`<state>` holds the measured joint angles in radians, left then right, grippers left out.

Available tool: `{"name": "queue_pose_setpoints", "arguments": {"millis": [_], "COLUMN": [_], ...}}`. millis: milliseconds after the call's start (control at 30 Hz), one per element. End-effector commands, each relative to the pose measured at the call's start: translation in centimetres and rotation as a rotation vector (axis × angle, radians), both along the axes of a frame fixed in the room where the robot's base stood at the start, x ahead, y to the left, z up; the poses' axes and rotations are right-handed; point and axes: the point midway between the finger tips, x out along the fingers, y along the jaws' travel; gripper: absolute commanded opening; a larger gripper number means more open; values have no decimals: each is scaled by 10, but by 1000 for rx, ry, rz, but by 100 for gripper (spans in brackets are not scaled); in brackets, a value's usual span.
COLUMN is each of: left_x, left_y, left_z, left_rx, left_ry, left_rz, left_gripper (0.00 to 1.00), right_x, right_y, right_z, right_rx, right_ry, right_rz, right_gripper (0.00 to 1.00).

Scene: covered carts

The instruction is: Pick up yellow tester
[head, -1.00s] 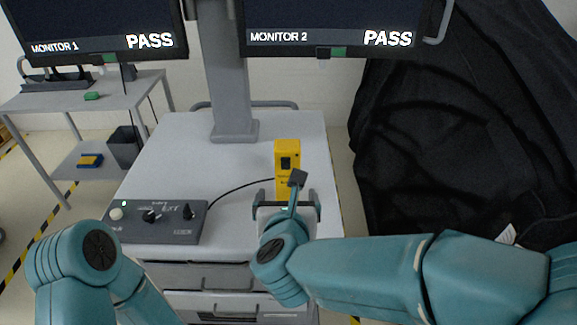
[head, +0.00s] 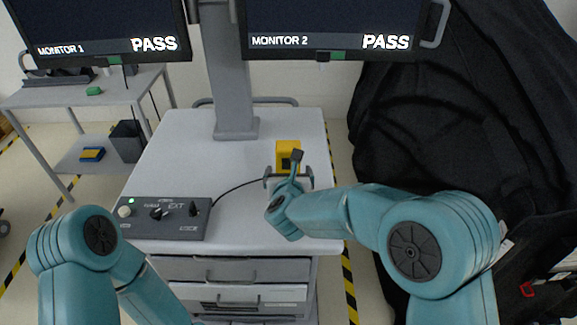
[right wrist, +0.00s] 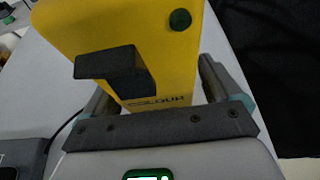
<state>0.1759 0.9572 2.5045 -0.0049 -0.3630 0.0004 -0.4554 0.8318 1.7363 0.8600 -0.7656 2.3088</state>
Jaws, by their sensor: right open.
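The yellow tester (head: 288,147) stands upright on the cart's grey top, right of the column. Its lower part is hidden behind my right gripper (head: 289,172). In the right wrist view the tester (right wrist: 150,40) fills the upper middle, with a dark block on its face and a green round button. My right gripper (right wrist: 165,95) is open, with one finger on each side of the tester. I cannot tell whether the fingers touch it. My left arm shows at the lower left of the head view, but its gripper is out of view.
A grey control box (head: 165,217) with knobs sits at the cart's front left, a black cable running from it toward the tester. Two monitors (head: 335,30) hang above. A black-draped bulk (head: 430,120) stands right. The cart top (head: 175,150) is clear at back left.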

Motion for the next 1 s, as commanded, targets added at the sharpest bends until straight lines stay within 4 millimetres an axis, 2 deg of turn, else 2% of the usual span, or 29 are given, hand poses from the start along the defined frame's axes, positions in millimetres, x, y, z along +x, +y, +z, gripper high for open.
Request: {"name": "queue_pose_setpoints", "arguments": {"millis": [100,333,367,533,600,833,1000], "left_x": [0,0,0,0,0,0,0], "left_y": [0,0,0,0,0,0,0], "left_z": [6,5,5,5,5,5,4], "left_rx": [0,0,0,0,0,0,0], "left_ry": [1,1,1,1,1,1,1], "left_rz": [0,0,0,0,0,0,0], "left_gripper": [0,0,0,0,0,0,0], "right_x": [12,13,13,13,13,13,14], "right_y": [0,0,0,0,0,0,1], "right_z": [-3,-5,-5,-5,-4,-2,12], "right_rx": [0,0,0,0,0,1,2], "right_ry": [-1,-1,-1,-1,-3,-4,-7], "right_rz": [0,1,1,1,1,1,0], "right_gripper": [92,92,85,30,21,21,21]}}
